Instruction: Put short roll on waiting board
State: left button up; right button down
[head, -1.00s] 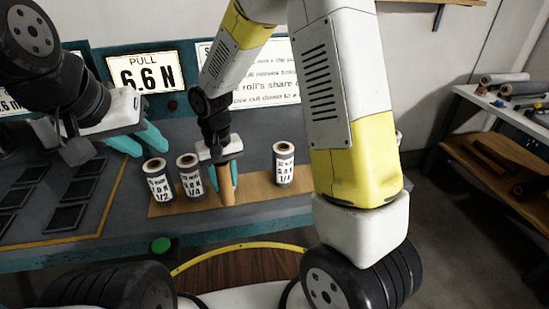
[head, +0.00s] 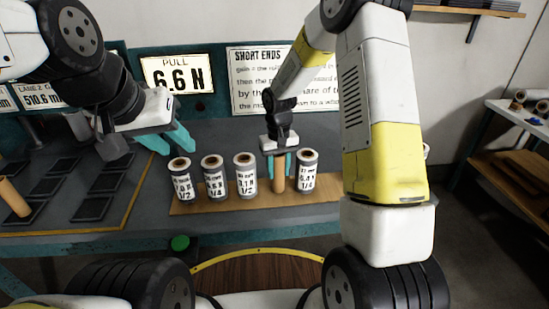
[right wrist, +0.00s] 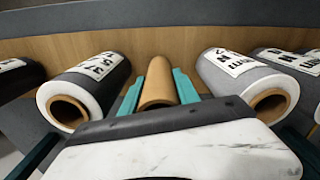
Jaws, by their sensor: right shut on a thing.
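A plain brown roll (head: 279,184), bare like a cardboard core, is upright between the teal fingers of my right gripper (head: 279,165). The right gripper is shut on it. It also shows in the right wrist view (right wrist: 158,85), gripped between two grey rolls. The wooden waiting board (head: 235,206) lies along the bench. The brown roll's lower end is at the board; I cannot tell whether it touches. Labelled grey rolls stand on the board: three to the left (head: 245,175) and one close on the right (head: 307,172). My left gripper (head: 169,142) is open and empty, above the bench.
Another brown tube (head: 15,198) is at the far left by dark square pads (head: 92,208). A green button (head: 180,243) is on the bench front. Display panels stand behind. A side table (head: 515,115) with rolls is at right. Gaps beside the held roll are narrow.

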jog(key=shift+f, duration=0.3)
jog(key=c, duration=0.9)
grip_release()
notch_tip(320, 180, up, 12)
jog(key=shift+f, duration=0.1)
jog(key=s+d+r+m+t+y, duration=0.1)
jog(key=s+d+r+t, duration=0.2)
jog(key=s+r, duration=0.5)
jog(key=s+d+r+m+t+y, duration=0.1)
jog(key=s+d+r+t, duration=0.2)
jog(key=s+r, duration=0.5)
jog(key=s+d, duration=0.1)
jog(key=s, duration=0.7)
